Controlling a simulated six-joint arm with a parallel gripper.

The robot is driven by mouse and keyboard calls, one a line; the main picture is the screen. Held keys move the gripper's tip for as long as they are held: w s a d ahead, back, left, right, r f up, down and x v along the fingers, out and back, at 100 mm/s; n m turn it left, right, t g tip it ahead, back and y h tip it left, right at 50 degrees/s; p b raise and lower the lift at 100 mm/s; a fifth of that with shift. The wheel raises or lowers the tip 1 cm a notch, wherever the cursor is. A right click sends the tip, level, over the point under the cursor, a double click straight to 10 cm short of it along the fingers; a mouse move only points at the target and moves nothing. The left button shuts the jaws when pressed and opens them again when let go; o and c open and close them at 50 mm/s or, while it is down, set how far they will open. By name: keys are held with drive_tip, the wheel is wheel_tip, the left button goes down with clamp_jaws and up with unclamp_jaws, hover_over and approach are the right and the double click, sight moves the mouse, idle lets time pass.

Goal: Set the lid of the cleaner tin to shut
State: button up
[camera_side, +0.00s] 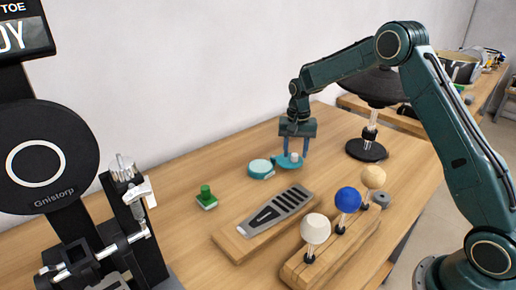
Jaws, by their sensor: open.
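Two small round teal pieces stand side by side on the wooden table, and they look like the cleaner tin and its lid. The left piece (261,169) is a low round body with a paler top. The right piece (288,164) is a flatter teal disc with a small whitish knob or lump on it. I cannot tell for sure which is tin and which is lid, or whether they are joined. My gripper (294,156) points down over the right piece, open, its two teal fingers on either side of the whitish lump. Whether they touch it is unclear.
A green knobbed block (206,197), a slotted grey plate on wood (275,211) and a wooden rack (330,250) with white, blue and tan balls stand nearer. A black stand (367,150) is behind right; a black machine (50,165) stands left. Bare table lies around the teal pieces.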

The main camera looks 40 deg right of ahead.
drive_tip(key=shift+f, duration=0.65)
clamp_jaws()
